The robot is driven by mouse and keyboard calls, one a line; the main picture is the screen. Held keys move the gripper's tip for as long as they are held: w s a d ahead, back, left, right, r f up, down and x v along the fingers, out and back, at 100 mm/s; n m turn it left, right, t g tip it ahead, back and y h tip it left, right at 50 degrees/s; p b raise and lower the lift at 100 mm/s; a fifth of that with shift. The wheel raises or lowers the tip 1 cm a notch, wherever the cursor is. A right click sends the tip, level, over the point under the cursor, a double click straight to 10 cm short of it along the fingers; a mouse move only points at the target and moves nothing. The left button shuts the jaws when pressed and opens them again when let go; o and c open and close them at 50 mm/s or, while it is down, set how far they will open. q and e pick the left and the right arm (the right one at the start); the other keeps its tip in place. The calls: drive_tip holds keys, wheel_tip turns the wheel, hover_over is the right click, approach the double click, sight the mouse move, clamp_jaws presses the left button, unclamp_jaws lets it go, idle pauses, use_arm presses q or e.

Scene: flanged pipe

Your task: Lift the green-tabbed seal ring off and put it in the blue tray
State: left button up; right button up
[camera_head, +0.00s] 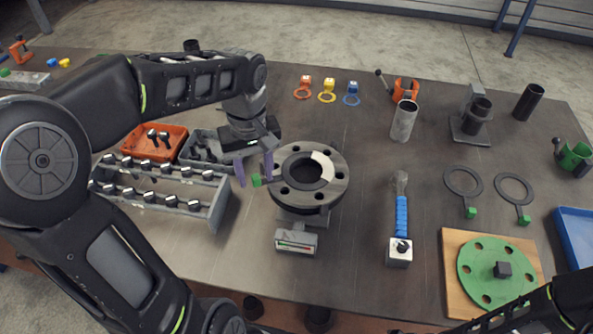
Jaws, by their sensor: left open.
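A flanged pipe end (336,186) stands in the middle of the table, its dark bore facing up. A green tab (256,181) sticks out at its left edge; the ring it belongs to cannot be told apart clearly from the flange face. My left gripper (254,170) is open, with its two purple fingers on either side of the tab. I cannot tell whether a finger touches it. The blue tray (575,238) is at the right edge, partly cut off. My right arm shows at the lower right, but its gripper is not in view.
Two dark rings with green tabs (464,183) (515,190) lie on the right. A green flange plate (482,262) sits on a wooden board. A blue-handled brush (401,215) lies between. A metal rack (165,199) and orange bin (154,142) stand left.

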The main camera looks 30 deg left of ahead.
use_arm(q)
clamp_jaws()
idle(0.3)
drive_tip(key=shift+r, duration=0.1)
idle(0.4)
wheel_tip(320, 180, up, 10)
idle(0.4)
drive_tip(key=shift+p, duration=0.3)
drive_tip(key=shift+r+p, duration=2.4)
drive_tip(key=shift+p, duration=0.1)
